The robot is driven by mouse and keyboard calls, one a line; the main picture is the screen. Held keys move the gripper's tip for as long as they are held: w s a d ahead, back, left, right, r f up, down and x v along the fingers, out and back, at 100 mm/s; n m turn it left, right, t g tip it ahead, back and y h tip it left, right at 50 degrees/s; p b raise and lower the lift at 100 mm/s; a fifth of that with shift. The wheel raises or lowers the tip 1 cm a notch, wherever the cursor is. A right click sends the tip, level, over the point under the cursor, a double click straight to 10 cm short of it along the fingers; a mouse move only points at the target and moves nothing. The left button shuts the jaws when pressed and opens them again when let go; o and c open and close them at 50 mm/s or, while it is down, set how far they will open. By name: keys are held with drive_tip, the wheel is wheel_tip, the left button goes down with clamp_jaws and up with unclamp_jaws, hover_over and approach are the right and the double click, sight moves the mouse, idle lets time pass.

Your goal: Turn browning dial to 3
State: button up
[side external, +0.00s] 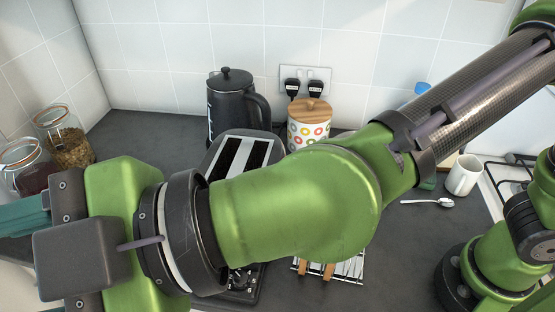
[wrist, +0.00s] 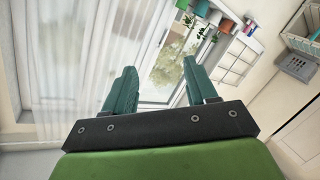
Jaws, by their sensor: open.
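A dark toaster (side external: 237,156) with two long slots stands on the counter in the side external view. My arm crosses in front of it and hides much of its body. Below my arm, part of its control face (side external: 240,279) shows small dark knobs with pale marks. I cannot tell which is the browning dial or what it reads. My gripper (wrist: 158,86) is open, its two teal fingers apart with nothing between them. In the side external view its fingers reach the left picture edge, well left of the toaster. The wrist view shows no toaster.
A black kettle (side external: 238,105) and a dotted canister (side external: 309,128) stand behind the toaster. Glass jars (side external: 65,140) are at the left. A wire rack (side external: 347,268), spoon (side external: 428,202) and white mug (side external: 464,175) are to the right. The wrist view faces a curtained window (wrist: 165,60) and shelves.

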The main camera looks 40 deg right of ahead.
drive_tip(key=s+d+f+n+g+h, duration=0.25)
drive_tip(key=f+n, duration=0.25)
drive_tip(key=n, duration=0.3)
drive_tip(key=n+h, duration=1.1)
approach(241, 278)
drive_tip(key=shift+t, duration=0.25)
drive_tip(key=x, duration=0.8)
drive_tip(key=shift+s+f, duration=0.1)
drive_tip(key=shift+f, duration=0.15)
drive_tip(key=shift+c, duration=0.3)
